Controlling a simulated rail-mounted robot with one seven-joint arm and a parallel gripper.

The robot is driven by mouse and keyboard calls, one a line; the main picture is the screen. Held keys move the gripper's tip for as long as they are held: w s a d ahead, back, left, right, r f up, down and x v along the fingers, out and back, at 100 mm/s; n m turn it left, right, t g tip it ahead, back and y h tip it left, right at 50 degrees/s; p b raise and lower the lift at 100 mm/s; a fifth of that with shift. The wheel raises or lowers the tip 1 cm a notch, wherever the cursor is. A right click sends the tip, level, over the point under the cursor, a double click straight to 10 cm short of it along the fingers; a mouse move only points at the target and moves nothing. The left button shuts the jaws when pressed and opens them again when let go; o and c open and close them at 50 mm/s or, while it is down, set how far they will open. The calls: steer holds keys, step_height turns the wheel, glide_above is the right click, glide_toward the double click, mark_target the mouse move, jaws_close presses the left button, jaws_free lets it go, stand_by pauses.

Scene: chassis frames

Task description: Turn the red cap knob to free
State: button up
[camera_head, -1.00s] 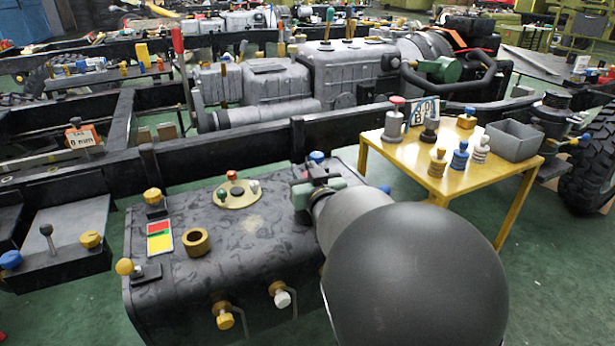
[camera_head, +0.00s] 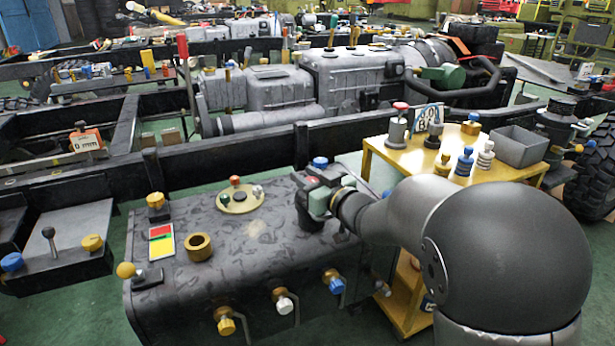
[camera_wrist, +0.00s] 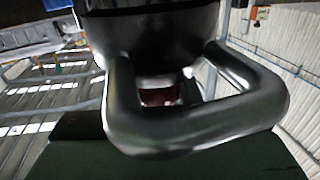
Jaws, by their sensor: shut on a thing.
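The red cap knob (camera_head: 312,180) shows as a small red patch on top of a dark fitting at the right end of the dark tank (camera_head: 200,285). My gripper (camera_head: 320,195) is at this fitting, and its fingers are closed there. They and the wrist hide most of the knob. In the wrist view a dark red patch, likely the knob (camera_wrist: 160,96), shows through the opening of a thick dark loop (camera_wrist: 190,128). That view is too dark to tell where the fingers touch or how the knob is turned.
A round plate (camera_head: 240,200) with small red, green and white knobs lies on the tank top. A brass ring (camera_head: 198,247) and several valves are nearby. A yellow table (camera_head: 455,183) with bottles and a grey bin (camera_head: 517,144) stands right. A black frame rail (camera_head: 230,148) runs behind.

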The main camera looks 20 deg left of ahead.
steer(key=o, duration=1)
steer(key=shift+f, duration=0.1)
steer(key=shift+d, duration=0.15)
steer(key=p+v, duration=0.3)
steer(key=v, duration=1.4)
steer(key=shift+s, duration=0.2)
